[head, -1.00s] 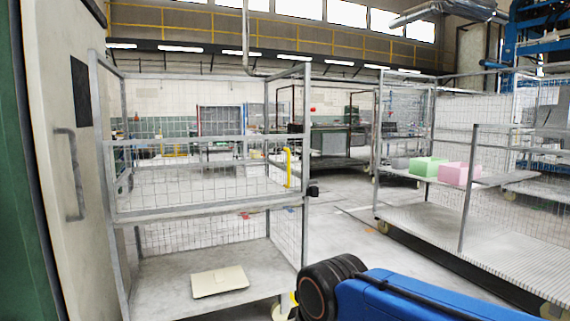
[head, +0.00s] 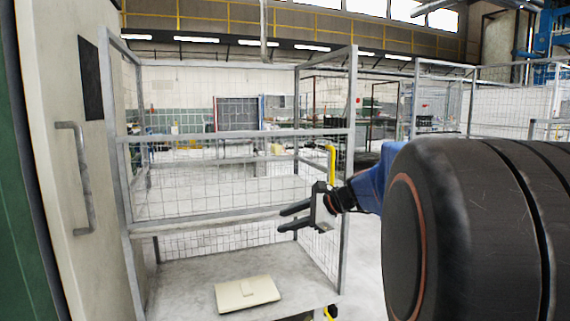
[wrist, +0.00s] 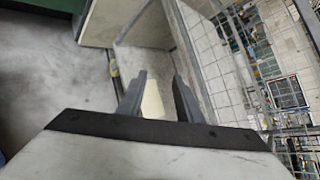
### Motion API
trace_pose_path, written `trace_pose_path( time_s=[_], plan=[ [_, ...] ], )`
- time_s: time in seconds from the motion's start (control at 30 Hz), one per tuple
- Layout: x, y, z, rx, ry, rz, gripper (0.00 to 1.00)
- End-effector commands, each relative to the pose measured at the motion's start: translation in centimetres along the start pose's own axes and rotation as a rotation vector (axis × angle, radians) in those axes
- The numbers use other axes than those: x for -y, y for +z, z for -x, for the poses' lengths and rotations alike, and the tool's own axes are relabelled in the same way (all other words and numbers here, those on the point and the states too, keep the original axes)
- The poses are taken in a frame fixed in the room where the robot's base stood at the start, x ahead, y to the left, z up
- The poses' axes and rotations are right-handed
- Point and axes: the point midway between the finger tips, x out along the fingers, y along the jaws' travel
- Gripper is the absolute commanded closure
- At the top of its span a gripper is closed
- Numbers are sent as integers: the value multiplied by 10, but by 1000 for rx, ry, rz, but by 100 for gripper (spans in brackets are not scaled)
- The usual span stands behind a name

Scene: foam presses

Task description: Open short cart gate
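The short cart (head: 125,225) is a grey metal frame with wire mesh sides. Its gate (head: 225,133) is a mesh panel across the upper front, upright in line with the corner posts, so it looks closed. A yellow handle (head: 331,165) stands at the gate's right end. My gripper (head: 281,220) is open and empty, in front of the cart's right half, below and left of the yellow handle. Its fingers point left, near the gate's lower rail. In the wrist view my gripper (wrist: 159,75) shows two spread fingers, with a cart rail (wrist: 188,50) close by on the right.
A cream flat box (head: 247,293) lies on the cart's lower deck. A tall cabinet with a grey handle (head: 76,178) stands close on the left. My large dark arm joint covers the right side of the head view. Other mesh carts stand behind.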

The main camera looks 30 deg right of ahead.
Motion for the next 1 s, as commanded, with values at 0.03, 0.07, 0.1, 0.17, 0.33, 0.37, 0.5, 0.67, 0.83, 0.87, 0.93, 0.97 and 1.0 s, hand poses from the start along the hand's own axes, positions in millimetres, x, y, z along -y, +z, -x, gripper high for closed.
trace_pose_path(
  time_s=[0.03, 0.07, 0.1, 0.17, 0.33, 0.37, 0.5, 0.67, 0.83, 0.87, 0.93, 0.97, 1.0],
  plan=[
    [26, -16, 9, 13, -58, -91, 67],
    [41, -24, 14, 26, -93, -142, 67],
    [60, -34, 22, 44, -139, -211, 67],
    [89, -52, 38, 74, -210, -312, 67],
    [160, -106, 91, 172, -407, -563, 67],
    [170, -115, 101, 190, -438, -599, 67],
    [205, -151, 142, 263, -554, -727, 67],
    [223, -171, 169, 312, -623, -795, 67],
    [231, -175, 167, 325, -634, -811, 67],
    [233, -175, 165, 325, -634, -810, 67],
    [239, -174, 157, 325, -634, -809, 67],
    [242, -173, 153, 325, -633, -808, 67],
    [246, -173, 148, 325, -632, -808, 67]
  ],
)
